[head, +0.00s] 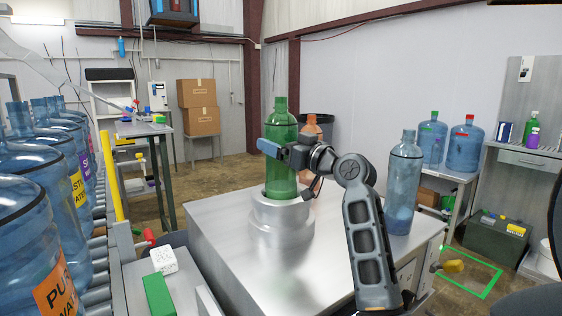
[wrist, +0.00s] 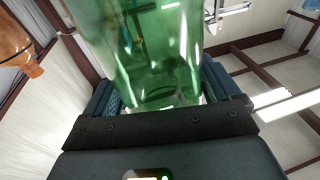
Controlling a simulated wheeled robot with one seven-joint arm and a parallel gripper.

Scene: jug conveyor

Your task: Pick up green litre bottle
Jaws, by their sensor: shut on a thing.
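The green litre bottle (head: 281,135) stands upright in the head view, its base at the round metal pedestal (head: 281,218) on the steel table. My gripper (head: 272,149) is shut on the bottle around its upper body, reaching in from the right. In the wrist view the green bottle (wrist: 150,50) fills the upper middle, between the two fingers of my gripper (wrist: 165,95). Whether the bottle's base touches the pedestal or sits slightly above it, I cannot tell.
An orange bottle (head: 312,128) stands just behind the green one. A blue bottle (head: 403,185) stands on the steel table (head: 220,235) to the right. Large blue water jugs (head: 30,235) line the conveyor at left. A white block (head: 163,260) and a green block (head: 158,296) lie at front left.

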